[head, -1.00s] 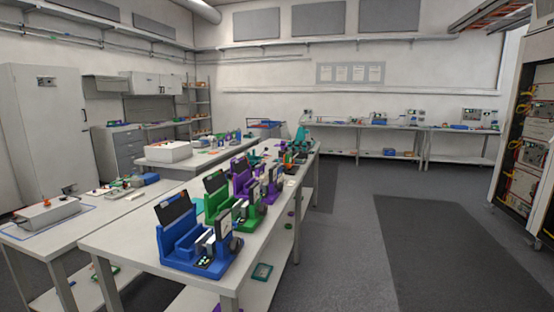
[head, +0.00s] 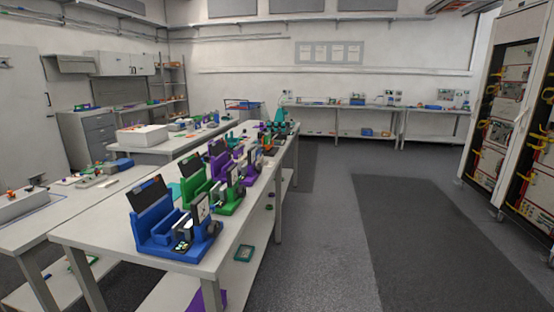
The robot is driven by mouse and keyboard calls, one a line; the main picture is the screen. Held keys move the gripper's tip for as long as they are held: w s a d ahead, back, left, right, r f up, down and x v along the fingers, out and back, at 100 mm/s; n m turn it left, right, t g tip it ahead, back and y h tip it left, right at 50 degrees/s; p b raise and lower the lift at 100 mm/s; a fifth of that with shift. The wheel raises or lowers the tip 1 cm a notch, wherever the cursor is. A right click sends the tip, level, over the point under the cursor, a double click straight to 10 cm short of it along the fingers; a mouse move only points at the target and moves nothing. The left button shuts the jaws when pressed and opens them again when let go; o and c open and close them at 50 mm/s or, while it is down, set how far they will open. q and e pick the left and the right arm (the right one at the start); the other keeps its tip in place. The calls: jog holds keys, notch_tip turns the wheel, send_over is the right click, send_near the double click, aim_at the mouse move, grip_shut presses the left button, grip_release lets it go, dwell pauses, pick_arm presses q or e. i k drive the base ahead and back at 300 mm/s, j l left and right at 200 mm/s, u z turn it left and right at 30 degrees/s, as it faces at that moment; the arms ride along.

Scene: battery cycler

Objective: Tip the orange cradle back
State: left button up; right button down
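A row of coloured cradles runs along the long white table (head: 85,233). The blue cradle (head: 152,220) is nearest, then the green cradle (head: 190,182) and the purple cradle (head: 218,160). A small orange patch (head: 267,147) shows among dark and teal parts at the table's far end. It may be the orange cradle, but it is too small and crowded to tell its shape or tilt. Neither of my grippers is in view.
Clear grey floor (head: 315,240) with a dark mat (head: 430,240) lies right of the table. Tall equipment racks (head: 490,130) with yellow cables stand at the right. A bench (head: 372,106) lines the back wall. Other benches fill the left side.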

aim_at(279, 133)
jog(key=i+l+z, duration=0.25)
jog(key=i, duration=0.65)
jog(key=i+z, duration=0.3)
jog(key=i, duration=0.6)
jog(key=i+u, duration=0.45)
jog(key=i+l+u, duration=0.25)
jog(key=u, duration=0.15)
jog(key=i+l+u, duration=0.3)
jog(key=u, duration=0.15)
jog(key=i+l+u, duration=0.3)
jog(key=l+u, duration=0.15)
jog(key=i+l+u, duration=0.2)
jog(key=l+u, duration=0.2)
jog(key=i+l+u, duration=0.1)
jog(key=l+u, duration=0.35)
jog(key=l, duration=0.15)
